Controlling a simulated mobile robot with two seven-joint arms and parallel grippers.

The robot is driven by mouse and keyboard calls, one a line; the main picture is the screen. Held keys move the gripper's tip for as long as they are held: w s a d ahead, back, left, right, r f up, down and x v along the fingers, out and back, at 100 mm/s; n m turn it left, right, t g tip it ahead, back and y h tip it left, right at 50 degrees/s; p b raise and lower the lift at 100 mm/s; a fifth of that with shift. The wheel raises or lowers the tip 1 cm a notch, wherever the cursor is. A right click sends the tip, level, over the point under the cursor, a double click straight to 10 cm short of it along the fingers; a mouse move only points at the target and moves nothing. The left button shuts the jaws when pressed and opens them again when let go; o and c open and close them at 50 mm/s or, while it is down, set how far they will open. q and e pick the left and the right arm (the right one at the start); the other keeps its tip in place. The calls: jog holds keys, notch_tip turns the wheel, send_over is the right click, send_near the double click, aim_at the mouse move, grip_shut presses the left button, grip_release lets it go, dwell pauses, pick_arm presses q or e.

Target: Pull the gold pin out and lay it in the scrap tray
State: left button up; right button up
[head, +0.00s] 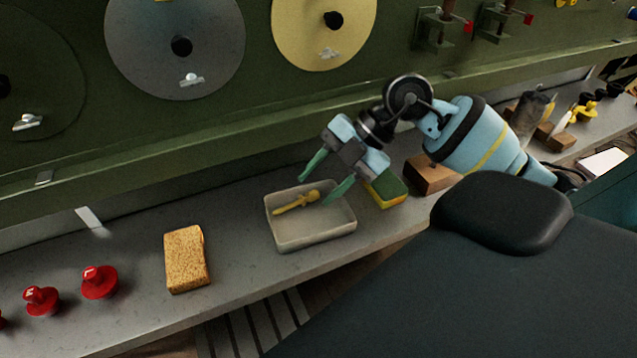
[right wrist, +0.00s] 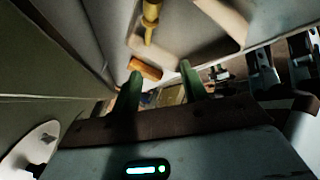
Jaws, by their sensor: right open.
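The gold pin (head: 297,202) lies inside the scrap tray (head: 318,238), a pale shallow rectangular tray on the grey bench. The pin also shows in the right wrist view (right wrist: 151,20), inside the tray, whose wall (right wrist: 222,18) is at the top. My right gripper (head: 327,178) is over the far right part of the tray, with its green fingers spread apart and nothing between them. In the right wrist view the two green fingers (right wrist: 162,76) are apart, and the pin is beyond them. My left gripper is not in view.
A tan sponge (head: 186,259) lies left of the tray, with red knobs (head: 99,283) further left. A yellow and green sponge (head: 386,190) and a wooden block (head: 430,175) are right of the tray. The green panel (head: 230,125) with discs rises behind the bench.

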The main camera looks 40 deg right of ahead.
jog(key=v, duration=0.6)
jog(key=shift+d+r, duration=0.15)
jog(key=shift+r, duration=0.05)
jog(key=shift+s, duration=0.1)
dwell(0.3)
